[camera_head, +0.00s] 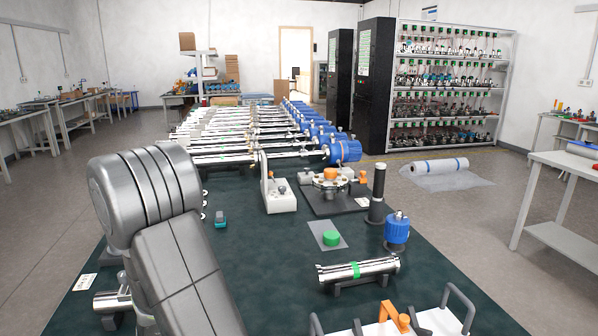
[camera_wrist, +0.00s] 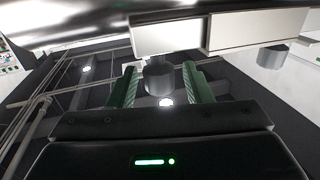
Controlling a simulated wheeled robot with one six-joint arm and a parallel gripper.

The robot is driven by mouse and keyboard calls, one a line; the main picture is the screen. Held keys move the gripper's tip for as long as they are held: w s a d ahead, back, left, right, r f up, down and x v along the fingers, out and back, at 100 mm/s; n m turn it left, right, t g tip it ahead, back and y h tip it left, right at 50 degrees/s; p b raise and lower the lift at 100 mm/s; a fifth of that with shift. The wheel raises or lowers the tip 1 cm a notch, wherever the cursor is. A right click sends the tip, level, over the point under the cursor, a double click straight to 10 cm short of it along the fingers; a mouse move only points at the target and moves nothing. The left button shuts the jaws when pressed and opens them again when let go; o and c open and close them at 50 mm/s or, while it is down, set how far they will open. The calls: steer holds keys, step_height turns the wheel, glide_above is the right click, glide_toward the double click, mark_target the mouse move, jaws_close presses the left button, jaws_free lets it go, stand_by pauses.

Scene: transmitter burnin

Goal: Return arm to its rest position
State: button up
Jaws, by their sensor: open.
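My arm (camera_head: 170,230) rises at the left of the head view, folded over the dark green table; its grey links hide part of the tabletop. My gripper is not visible in the head view. In the wrist view my gripper (camera_wrist: 163,82) has its two green-lined fingers apart, with a clear gap between them. A short grey cylinder shows in line with that gap, below a pale bar; I cannot tell its distance. No held object is visible.
On the dark green table (camera_head: 270,270) stand a silver cylinder with a green band (camera_head: 356,270), a blue-topped part (camera_head: 397,229), a black post (camera_head: 377,195) and a white bracket (camera_head: 279,194). A white handled tray (camera_head: 440,322) is at the front. Long instruments line the back.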

steer(key=shift+r+n+g+y+p, duration=0.1)
steer(key=shift+n+g+y+p, duration=1)
steer(key=shift+y, duration=0.5)
steer(key=n+g+y+p, duration=0.4)
steer(key=p, duration=0.3)
steer(key=shift+r+g, duration=0.1)
steer(key=shift+g, duration=0.3)
steer(key=n+g+y+p, duration=0.1)
steer(key=n+g+p, duration=0.1)
steer(key=g+p, duration=0.1)
steer(key=n+g+y+p, duration=0.1)
steer(key=n+g+p, duration=0.1)
steer(key=g+p, duration=0.1)
steer(key=shift+p, duration=0.55)
steer(key=shift+n+g+p, duration=0.85)
steer(key=shift+n+g, duration=0.05)
steer(key=shift+g, duration=0.2)
